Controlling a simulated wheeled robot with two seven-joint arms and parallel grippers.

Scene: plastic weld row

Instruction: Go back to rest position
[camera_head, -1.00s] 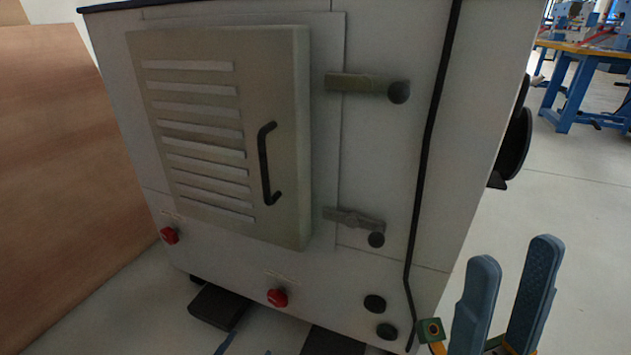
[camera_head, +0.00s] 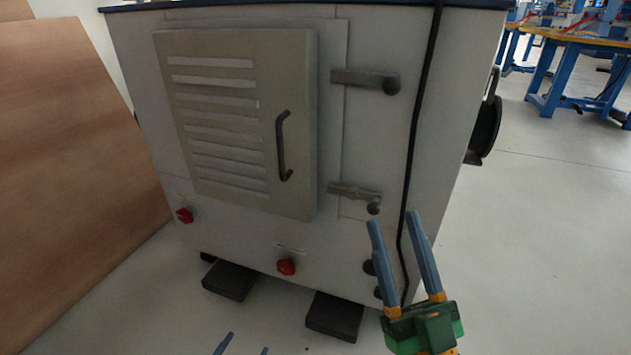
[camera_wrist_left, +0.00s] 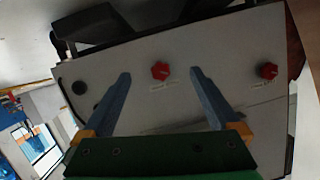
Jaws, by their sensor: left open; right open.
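A grey machine cabinet (camera_head: 360,50) fills the middle of the head view, with a louvred door (camera_head: 245,110) that looks closed and has a black handle (camera_head: 284,146). My left gripper (camera_head: 245,347) shows only its two blue fingertips, apart, at the bottom edge. In the left wrist view, its fingers (camera_wrist_left: 160,78) are spread with nothing between them, and the cabinet front lies beyond. My right gripper (camera_head: 393,219), green with blue fingers, is at the lower right with its fingers pointing up. It is open and empty, in front of the cabinet's lower right part in the picture.
Two red knobs (camera_head: 185,215) (camera_head: 286,267) sit low on the cabinet. Black feet (camera_head: 334,316) stand under it. A brown panel (camera_head: 75,150) stands at the left. Blue-legged tables (camera_head: 575,70) are at the far right. Open floor (camera_head: 540,220) lies right of the cabinet.

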